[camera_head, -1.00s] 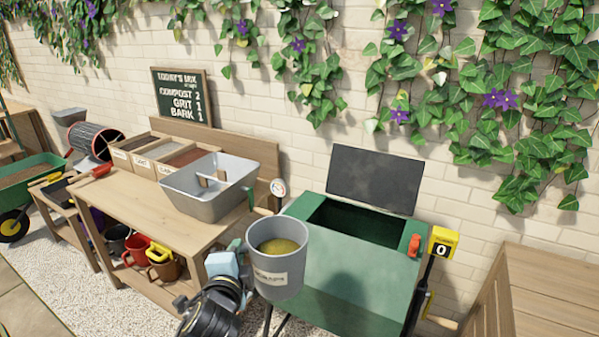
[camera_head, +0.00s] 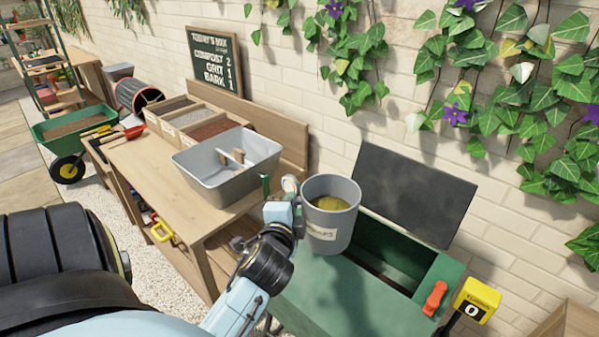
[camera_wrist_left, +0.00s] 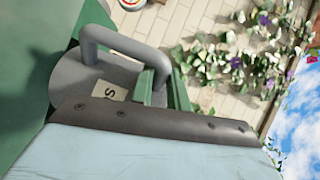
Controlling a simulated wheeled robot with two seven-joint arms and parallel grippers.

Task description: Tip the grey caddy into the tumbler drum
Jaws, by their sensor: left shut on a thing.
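The grey caddy (camera_head: 322,232) is a round bucket with a paper label and yellowish-green contents. It is upright and held over the left part of the green tumbler drum (camera_head: 345,300), beside its opening. My left gripper (camera_head: 288,212) is shut on the caddy on its left side. In the left wrist view the caddy's grey handle (camera_wrist_left: 128,48) shows close to the gripper. The drum's opening (camera_head: 385,255) is uncovered, with the dark lid (camera_head: 415,195) raised against the wall. My right gripper is not in view.
A wooden bench (camera_head: 150,172) stands to the left with a grey tub (camera_head: 205,180) on it. A yellow counter reading 0 (camera_head: 477,300) stands right of the drum, near a red latch (camera_head: 434,298). A brick wall with ivy is behind.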

